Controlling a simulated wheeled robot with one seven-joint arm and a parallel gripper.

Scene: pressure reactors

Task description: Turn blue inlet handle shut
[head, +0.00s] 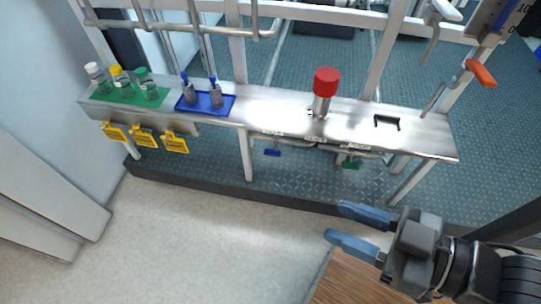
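A small blue handle (272,152) hangs under the front edge of the metal bench, below a pale label on the bench edge that is too small to read. It sits on thin pipework beneath the bench. My gripper (334,222) is at the lower right, its two blue fingers spread apart and pointing left. Nothing is between the fingers. The gripper is apart from the blue handle, to its right and lower in the picture. How far the handle is turned is hard to tell at this size.
The metal bench (265,110) carries a red-capped cylinder (324,92), a blue tray (228,104) with two vessels and a green mat (122,96) with several bottles. A green handle (350,165) hangs right of the blue one. Yellow tags (143,138) hang at left. Pale floor in front is clear.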

